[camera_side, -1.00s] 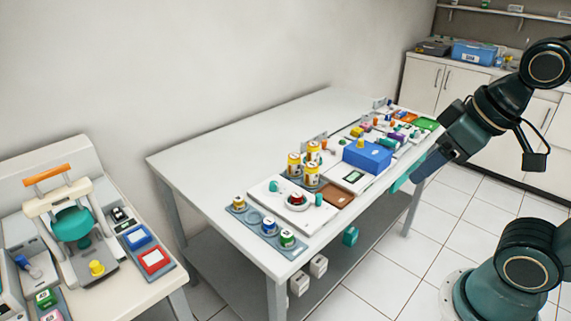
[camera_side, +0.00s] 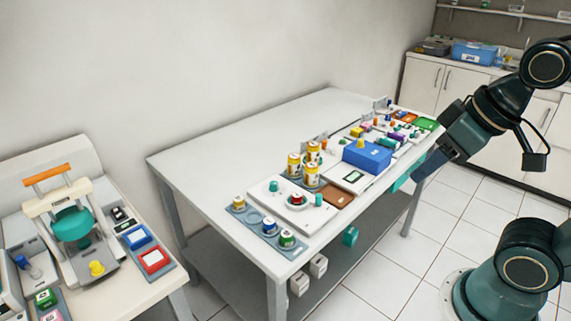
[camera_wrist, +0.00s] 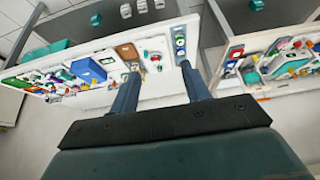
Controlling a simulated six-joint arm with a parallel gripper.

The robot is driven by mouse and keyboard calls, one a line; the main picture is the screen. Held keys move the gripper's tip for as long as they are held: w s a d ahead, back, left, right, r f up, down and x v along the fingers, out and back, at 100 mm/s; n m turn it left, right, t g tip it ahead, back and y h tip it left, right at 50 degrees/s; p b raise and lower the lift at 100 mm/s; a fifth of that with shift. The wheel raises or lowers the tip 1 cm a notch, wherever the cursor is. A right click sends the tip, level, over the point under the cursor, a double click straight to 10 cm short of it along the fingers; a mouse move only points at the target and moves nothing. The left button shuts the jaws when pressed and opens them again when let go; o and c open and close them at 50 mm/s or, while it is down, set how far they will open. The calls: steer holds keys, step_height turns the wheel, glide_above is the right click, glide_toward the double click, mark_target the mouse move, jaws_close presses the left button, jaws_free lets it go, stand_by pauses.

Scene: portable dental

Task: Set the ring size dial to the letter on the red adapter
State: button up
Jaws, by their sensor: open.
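A red round piece with a white top (camera_side: 296,198), apparently the red adapter, sits on a white plate (camera_side: 262,194) near the front of the long table. Its letter is too small to read. Teal knobs stand on either side of it, one behind (camera_side: 273,186) and one in front (camera_side: 318,199). I cannot tell which part is the ring size dial. The red piece also shows in the wrist view (camera_wrist: 155,57), beyond my fingertips. My gripper (camera_wrist: 160,71) is open and empty, with its two blue fingers apart. In the side view its fingers (camera_side: 432,162) are beside the table's right edge, away from the red piece.
A grey-blue tray (camera_side: 252,217) with yellow, blue and green round pieces lies left of the plate. Yellow cans (camera_side: 294,165), a brown tray (camera_side: 338,195) and a blue box (camera_side: 367,155) stand close by. The table's back (camera_side: 240,140) is clear.

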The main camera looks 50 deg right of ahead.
steer(key=w+r+m+g, duration=0.2)
steer(key=w+r, duration=0.3)
steer(key=w, duration=0.7)
steer(key=m+g, duration=0.4)
steer(key=m, duration=0.3)
glide_above(274, 183)
step_height(274, 183, down, 20)
steer(key=shift+w+r, duration=0.1)
step_height(274, 183, down, 14)
steer(key=shift+r, duration=0.1)
